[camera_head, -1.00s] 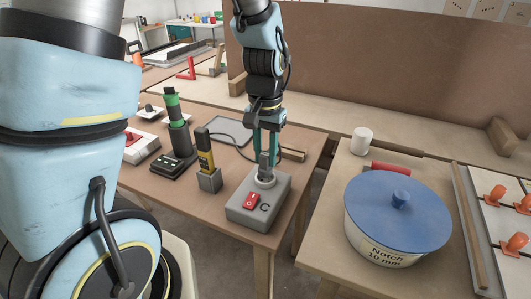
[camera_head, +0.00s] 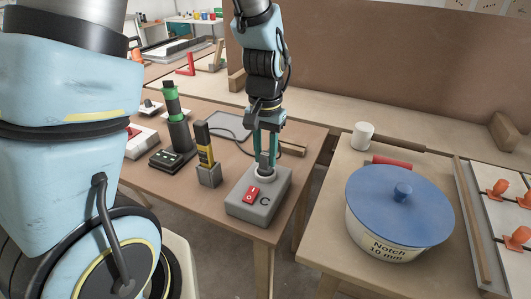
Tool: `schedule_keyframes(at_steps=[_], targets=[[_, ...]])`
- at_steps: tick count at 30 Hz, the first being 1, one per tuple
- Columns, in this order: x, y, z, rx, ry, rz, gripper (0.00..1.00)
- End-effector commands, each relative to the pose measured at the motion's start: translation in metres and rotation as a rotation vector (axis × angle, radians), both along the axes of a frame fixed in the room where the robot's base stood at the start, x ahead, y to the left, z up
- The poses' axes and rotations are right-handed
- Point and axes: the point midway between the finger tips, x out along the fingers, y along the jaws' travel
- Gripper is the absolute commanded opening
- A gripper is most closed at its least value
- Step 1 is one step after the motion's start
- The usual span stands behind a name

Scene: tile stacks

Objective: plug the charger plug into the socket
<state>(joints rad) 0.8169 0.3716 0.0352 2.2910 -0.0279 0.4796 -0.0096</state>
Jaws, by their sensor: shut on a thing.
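My gripper (camera_head: 265,167) points down and is shut on a narrow grey piece (camera_head: 264,160), which I take to be the charger plug. Its fingers cover most of it. A dark cable (camera_head: 232,137) runs over the table towards the gripper from behind. Under the fingertips is a round pale ring (camera_head: 264,174), seemingly the socket, on top of a grey box (camera_head: 238,207) with a red switch and the letter C. The plug stands upright at the ring. I cannot tell how deep it sits.
A block holding a black and yellow tool (camera_head: 205,150) and a dark stand with a green band (camera_head: 179,130) are left of the box. A blue-lidded pot (camera_head: 385,215) and a white cylinder (camera_head: 363,136) stand on the right table, across a gap.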

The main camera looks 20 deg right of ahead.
Motion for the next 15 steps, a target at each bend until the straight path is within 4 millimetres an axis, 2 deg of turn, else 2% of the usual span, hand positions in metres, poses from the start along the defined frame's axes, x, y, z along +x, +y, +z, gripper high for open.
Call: schedule_keyframes(at_steps=[12, 13, 15], targets=[[0.0000, 0.0000, -0.0038, 0.000, 0.000, 0.000, 0.00], [0.0000, 0.0000, -0.0038, 0.000, 0.000, 0.000, 0.35], [0.0000, 0.0000, -0.0038, 0.000, 0.000, 0.000, 0.43]])
